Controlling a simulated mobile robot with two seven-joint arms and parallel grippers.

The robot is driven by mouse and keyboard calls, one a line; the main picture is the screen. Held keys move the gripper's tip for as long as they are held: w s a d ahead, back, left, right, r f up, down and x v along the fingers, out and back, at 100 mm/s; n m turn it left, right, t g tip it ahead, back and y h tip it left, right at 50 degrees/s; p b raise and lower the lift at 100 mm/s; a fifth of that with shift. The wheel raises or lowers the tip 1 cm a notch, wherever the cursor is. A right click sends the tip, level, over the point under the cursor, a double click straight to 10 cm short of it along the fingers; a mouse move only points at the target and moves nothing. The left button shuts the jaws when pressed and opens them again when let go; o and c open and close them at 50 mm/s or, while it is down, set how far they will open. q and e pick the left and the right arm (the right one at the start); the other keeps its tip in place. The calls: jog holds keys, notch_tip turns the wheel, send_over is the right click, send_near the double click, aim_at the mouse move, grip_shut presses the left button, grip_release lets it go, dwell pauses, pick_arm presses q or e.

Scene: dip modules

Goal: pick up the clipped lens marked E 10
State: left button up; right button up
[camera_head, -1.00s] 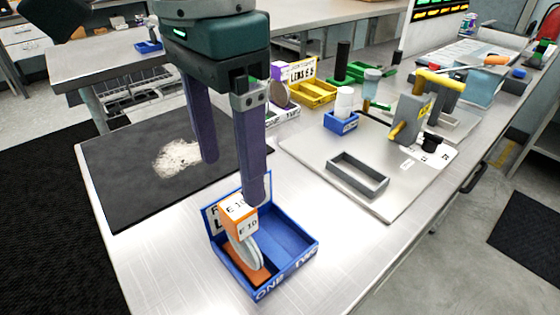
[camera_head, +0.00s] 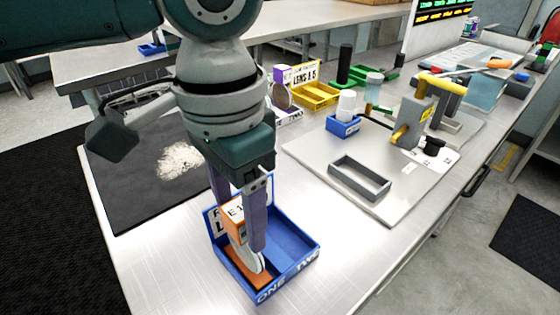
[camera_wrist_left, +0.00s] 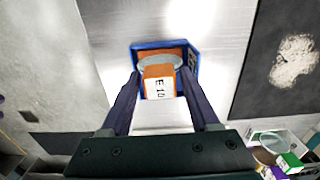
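The clipped lens marked E 10 (camera_head: 235,213) has an orange clip with white labels and a pale round disc below it. It stands upright in the left compartment, marked ONE, of a blue tray (camera_head: 294,285). In the left wrist view the clip (camera_wrist_left: 159,82) sits between the two fingers, with a gap visible on each side. My left gripper (camera_head: 241,226) is open and lowered around the clip, one finger on either side. The far finger's tip is partly hidden behind the clip. My right gripper is not in view.
The compartment marked TWO looks empty. A dark mat (camera_head: 130,196) with a whitish patch lies left of the tray. A grey plate (camera_head: 408,206) with a rectangular frame (camera_head: 359,178) and a fixture lies right. A yellow tray (camera_head: 318,96) and a small blue cup holder (camera_head: 342,126) stand behind.

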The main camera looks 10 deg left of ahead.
pick_arm(q)
grip_shut()
jog(key=shift+r, duration=0.1)
dwell(0.7)
